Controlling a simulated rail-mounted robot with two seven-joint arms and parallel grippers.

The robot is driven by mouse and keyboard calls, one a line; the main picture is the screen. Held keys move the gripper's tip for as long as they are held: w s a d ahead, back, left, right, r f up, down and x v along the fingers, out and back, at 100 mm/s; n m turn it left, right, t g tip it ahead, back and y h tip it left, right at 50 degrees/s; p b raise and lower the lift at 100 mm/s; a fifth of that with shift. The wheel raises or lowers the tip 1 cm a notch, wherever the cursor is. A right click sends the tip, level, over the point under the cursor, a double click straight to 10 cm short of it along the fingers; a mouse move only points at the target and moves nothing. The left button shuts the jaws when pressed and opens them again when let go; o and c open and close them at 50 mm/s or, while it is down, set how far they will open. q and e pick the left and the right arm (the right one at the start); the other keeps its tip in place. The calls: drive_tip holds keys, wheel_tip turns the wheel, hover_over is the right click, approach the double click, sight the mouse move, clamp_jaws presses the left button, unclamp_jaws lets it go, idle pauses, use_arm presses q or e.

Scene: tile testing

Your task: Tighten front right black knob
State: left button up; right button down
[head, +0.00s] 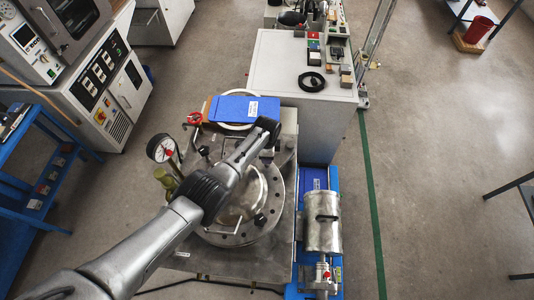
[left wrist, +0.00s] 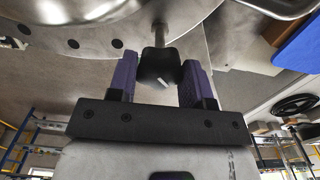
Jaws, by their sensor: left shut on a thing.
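In the left wrist view, a black knob (left wrist: 160,66) on a thin metal stem stands between the purple fingers of my left gripper (left wrist: 158,80), which is shut on it. A metal flange with holes (left wrist: 75,30) is beside it. In the head view, my left arm reaches across the round steel chamber (head: 235,232) to its far right side; the fingertips and held knob are not clear there. Another black knob (head: 260,220) at the chamber's near right edge is apart from the gripper. A further black knob (head: 203,150) shows at the far left. My right gripper is out of view.
A pressure gauge (head: 161,148) stands left of the chamber. A blue binder-like object (head: 244,108) lies behind it, with a red valve handle (head: 194,119) nearby. A metal cylinder (head: 322,222) on a blue base is at the right. Open floor lies further right.

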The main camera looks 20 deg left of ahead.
use_arm(q)
drive_tip(key=shift+m, duration=0.3)
idle(0.4)
drive_tip(key=o, duration=0.9)
wheel_tip(320, 180, up, 6)
drive_tip(key=p, duration=0.3)
drive_tip(key=shift+r, duration=0.1)
drive_tip(key=shift+r+p, duration=0.55)
drive_tip(key=shift+r, duration=3.25)
